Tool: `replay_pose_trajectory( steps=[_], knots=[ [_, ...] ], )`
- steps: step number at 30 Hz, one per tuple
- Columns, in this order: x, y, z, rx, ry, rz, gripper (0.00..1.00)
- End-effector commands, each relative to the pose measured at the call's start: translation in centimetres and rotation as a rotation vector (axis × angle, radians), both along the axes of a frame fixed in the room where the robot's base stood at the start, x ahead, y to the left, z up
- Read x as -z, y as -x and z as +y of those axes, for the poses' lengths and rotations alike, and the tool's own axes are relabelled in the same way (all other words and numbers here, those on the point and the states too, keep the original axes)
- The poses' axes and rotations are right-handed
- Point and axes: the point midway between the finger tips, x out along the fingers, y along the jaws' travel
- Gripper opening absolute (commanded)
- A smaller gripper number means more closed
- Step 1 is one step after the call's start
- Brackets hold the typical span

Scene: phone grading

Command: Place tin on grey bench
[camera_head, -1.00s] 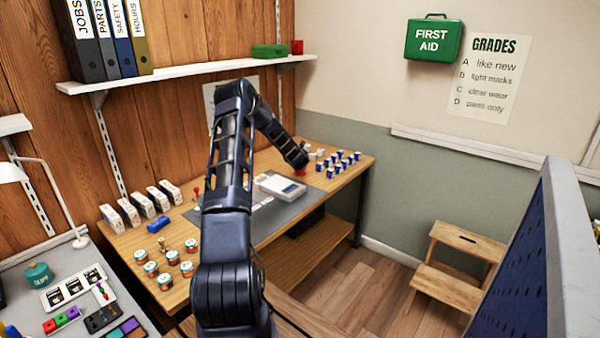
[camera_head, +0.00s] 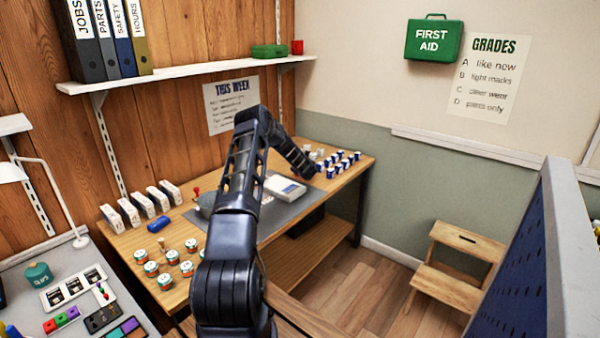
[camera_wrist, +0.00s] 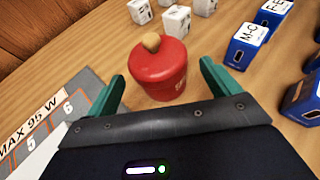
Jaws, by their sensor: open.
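A red tin (camera_wrist: 160,72) with a wooden knob on its lid stands upright on the wooden table (camera_wrist: 100,42) in the wrist view. My gripper (camera_wrist: 165,85) is open, with one green finger on each side of the tin's near part. I cannot tell whether either finger touches it. In the head view my gripper (camera_head: 311,173) is at the table's far right end, and the red tin is hidden there. The grey bench (camera_head: 75,250) is at the lower left in the head view. A teal tin (camera_head: 38,273) stands on it.
Blue and white boxes (camera_wrist: 246,45) stand close right of the tin, with small white blocks (camera_wrist: 176,20) behind it. A grey mat (camera_wrist: 85,92) lies to the left. The bench holds a white tray (camera_head: 72,288) and coloured blocks. Several small tins (camera_head: 165,281) stand on the table.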

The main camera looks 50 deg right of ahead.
Motion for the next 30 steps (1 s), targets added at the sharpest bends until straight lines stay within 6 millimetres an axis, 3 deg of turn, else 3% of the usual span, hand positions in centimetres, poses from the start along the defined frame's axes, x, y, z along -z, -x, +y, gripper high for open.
replay_pose_trajectory(
  steps=[9,19,27,30],
  knots=[
    [2.0,-2.7,-2.3,-0.001,-0.001,0.000,0.88],
    [2.1,-3.0,-2.6,0.000,-0.001,-0.001,0.88],
    [2.1,-3.0,-2.6,0.000,-0.001,-0.001,0.38],
    [2.1,-3.0,-2.6,0.000,-0.001,-0.001,0.34]
  ],
)
